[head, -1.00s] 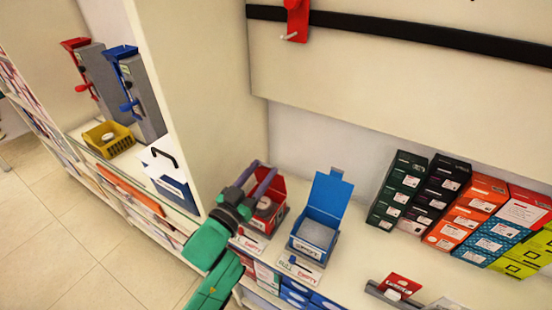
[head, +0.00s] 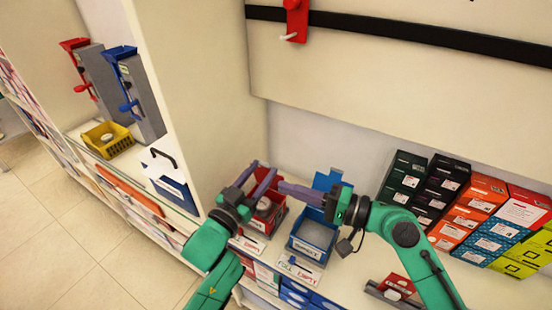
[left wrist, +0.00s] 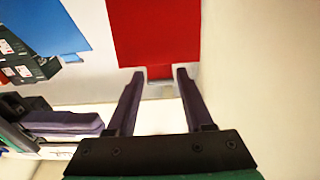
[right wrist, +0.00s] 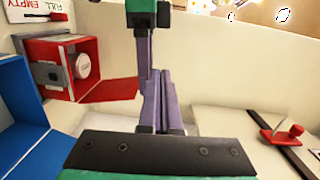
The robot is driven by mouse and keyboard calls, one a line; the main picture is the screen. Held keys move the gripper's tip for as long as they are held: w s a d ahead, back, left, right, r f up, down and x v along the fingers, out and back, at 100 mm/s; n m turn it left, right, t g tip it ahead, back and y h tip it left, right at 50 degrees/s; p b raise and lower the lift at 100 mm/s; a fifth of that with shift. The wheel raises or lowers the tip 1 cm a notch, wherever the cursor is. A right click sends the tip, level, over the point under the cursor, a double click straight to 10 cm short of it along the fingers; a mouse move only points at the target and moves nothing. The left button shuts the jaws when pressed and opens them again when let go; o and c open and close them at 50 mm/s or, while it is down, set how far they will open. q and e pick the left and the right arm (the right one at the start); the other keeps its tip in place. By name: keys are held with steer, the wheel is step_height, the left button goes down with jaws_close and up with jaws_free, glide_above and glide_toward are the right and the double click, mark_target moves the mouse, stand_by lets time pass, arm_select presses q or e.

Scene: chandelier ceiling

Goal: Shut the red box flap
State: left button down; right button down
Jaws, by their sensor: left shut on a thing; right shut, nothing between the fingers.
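The red box (head: 266,217) stands on the counter beside the blue box, with its flap raised. My left gripper (head: 264,167) is at the top of the flap. In the left wrist view the red flap (left wrist: 153,35) hangs between my left fingers, with its narrow tab (left wrist: 160,73) between the fingertips. My right gripper (head: 281,187) is shut and empty, close beside the left gripper and the red box. In the right wrist view the open red box (right wrist: 50,50) shows a round white thing inside. My grippers hide part of the flap in the head view.
The blue box (head: 312,238) stands just right of the red one, its flap raised and partly hidden by my right gripper. A tall cream panel (head: 205,90) rises close on the left. Stacked coloured boxes (head: 470,210) stand at the right. A small red-topped holder (head: 395,287) lies front right.

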arm_select(q)
steer(key=shift+f, duration=0.25)
arm_select(e)
steer(key=w+d+r+n+g+h, duration=0.1)
steer(key=w+d+r+n, duration=0.15)
steer(key=n, duration=0.45)
steer(key=w+d+r+n+h, duration=0.1)
steer(key=w+d+n, duration=0.15)
steer(key=n, duration=0.35)
glide_above(276, 176)
steer(key=f, duration=0.2)
steer(key=shift+w+f+n, duration=0.2)
steer(key=shift+f+n, duration=0.1)
steer(key=shift+s+a+f+n, duration=0.3)
steer(key=shift+s+a+f, duration=0.05)
steer(key=shift+s+f, duration=0.25)
arm_select(q)
steer(key=shift+c, duration=1.5)
jaws_free()
steer(key=shift+d, duration=0.1)
steer(key=shift+r, duration=0.1)
arm_select(e)
steer(key=shift+w, duration=0.1)
steer(key=shift+d, duration=0.1)
